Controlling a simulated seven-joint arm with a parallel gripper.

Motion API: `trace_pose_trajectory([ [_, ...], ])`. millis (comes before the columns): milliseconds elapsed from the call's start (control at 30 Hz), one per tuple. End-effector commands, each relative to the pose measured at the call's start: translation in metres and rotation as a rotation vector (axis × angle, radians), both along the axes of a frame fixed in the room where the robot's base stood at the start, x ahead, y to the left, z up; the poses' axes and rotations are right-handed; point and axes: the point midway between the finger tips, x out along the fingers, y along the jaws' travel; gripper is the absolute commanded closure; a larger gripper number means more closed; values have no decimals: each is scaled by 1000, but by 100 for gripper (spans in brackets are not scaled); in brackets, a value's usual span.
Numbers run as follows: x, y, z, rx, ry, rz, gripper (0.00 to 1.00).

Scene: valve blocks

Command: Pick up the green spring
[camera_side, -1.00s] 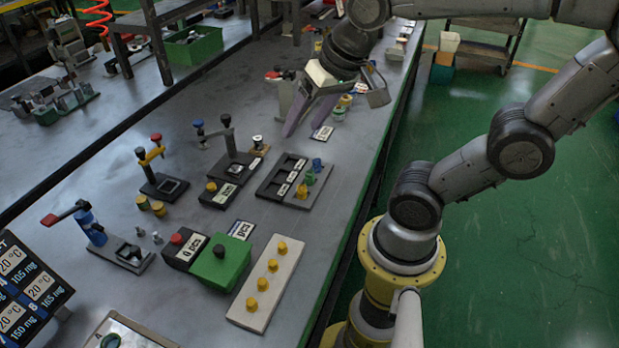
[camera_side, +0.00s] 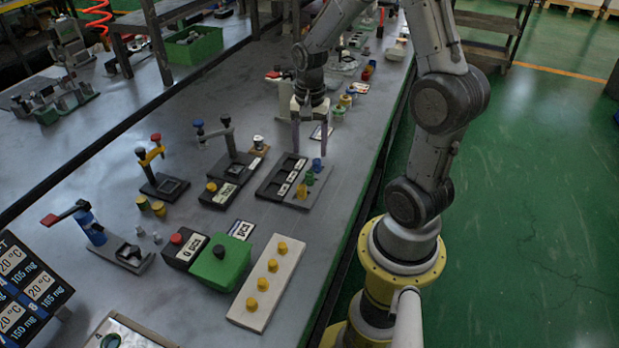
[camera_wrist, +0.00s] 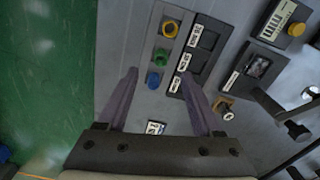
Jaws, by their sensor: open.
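The green spring (camera_side: 309,178) stands on a grey plate between a blue piece (camera_side: 317,164) and a yellow piece (camera_side: 301,191). In the wrist view the green spring (camera_wrist: 161,57) lies just beyond the fingertips, and the blue piece (camera_wrist: 153,80) shows between the fingers. The yellow piece (camera_wrist: 170,28) is farther up. My gripper (camera_side: 310,148) points down above the table with its two purple fingers spread. In the wrist view my gripper (camera_wrist: 158,73) is open and empty.
A black tray with white labels (camera_side: 270,184) sits beside the grey plate. Lever fixtures (camera_side: 230,158) stand to the left. A green box (camera_side: 220,262) and a pale strip with yellow knobs (camera_side: 245,310) lie nearer. Small jars (camera_side: 339,113) stand behind my gripper. The table edge is at right.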

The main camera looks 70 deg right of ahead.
Motion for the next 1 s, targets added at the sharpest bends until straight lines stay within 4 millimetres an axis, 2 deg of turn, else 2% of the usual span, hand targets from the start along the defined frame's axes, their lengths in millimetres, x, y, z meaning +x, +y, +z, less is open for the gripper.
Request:
trace_pose_trajectory([
  [100,0,0,-19,1,3,1,33],
  [367,0,-1,-37,1,1,1,33],
  [700,3,-8,-79,0,0,1,33],
  [1000,4,-8,-83,-1,-1,2,33],
])
